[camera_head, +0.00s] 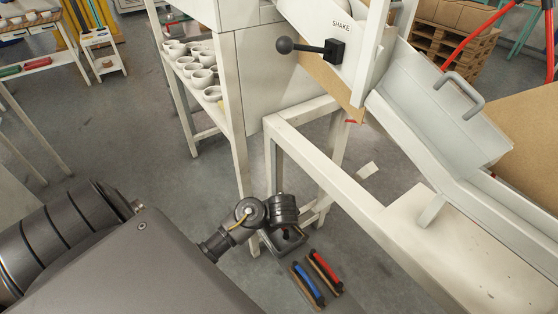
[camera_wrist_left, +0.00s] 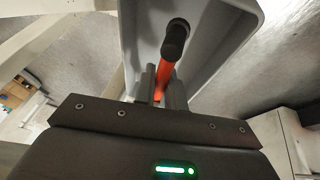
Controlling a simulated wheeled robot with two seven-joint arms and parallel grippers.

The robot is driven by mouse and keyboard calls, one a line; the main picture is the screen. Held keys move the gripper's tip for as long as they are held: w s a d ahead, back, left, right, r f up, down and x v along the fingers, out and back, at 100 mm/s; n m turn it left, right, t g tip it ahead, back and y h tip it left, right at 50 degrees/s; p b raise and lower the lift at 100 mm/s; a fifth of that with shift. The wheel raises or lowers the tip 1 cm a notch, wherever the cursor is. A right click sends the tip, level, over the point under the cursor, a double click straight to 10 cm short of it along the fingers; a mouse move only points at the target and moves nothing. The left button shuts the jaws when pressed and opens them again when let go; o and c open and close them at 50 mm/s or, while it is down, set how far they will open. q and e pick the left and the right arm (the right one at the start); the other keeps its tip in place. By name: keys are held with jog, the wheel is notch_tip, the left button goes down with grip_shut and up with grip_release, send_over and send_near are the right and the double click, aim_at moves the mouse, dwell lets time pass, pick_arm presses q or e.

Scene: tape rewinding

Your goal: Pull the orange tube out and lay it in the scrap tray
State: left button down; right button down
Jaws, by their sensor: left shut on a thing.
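The orange tube (camera_wrist_left: 165,76) shows in the left wrist view, with a dark round end (camera_wrist_left: 175,38). It lies within or over a pale grey trough-like housing (camera_wrist_left: 233,45); the dark end is in front of the housing's inner wall. My left gripper (camera_wrist_left: 156,82) is shut on the tube, with a dark finger on each side of it. In the head view my left arm reaches in from the left, and its dark wrist (camera_head: 284,212) is near the middle. The fingertips and tube are not clear there. My right gripper is not in view. I cannot identify the scrap tray with certainty.
A white frame (camera_head: 330,165) stands right of my wrist, with a sloping grey chute (camera_head: 440,100) and a lever with a black knob (camera_head: 284,46) above. Red (camera_head: 325,270) and blue (camera_head: 307,284) handled items are near my wrist. White cups (camera_head: 203,76) stand on a shelf behind.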

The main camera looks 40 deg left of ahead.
pick_arm(q)
jog(key=shift+f+b, duration=0.6)
jog(key=shift+f, duration=0.1)
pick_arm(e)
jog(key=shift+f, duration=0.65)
pick_arm(q)
jog(key=c, duration=1.4)
grip_release()
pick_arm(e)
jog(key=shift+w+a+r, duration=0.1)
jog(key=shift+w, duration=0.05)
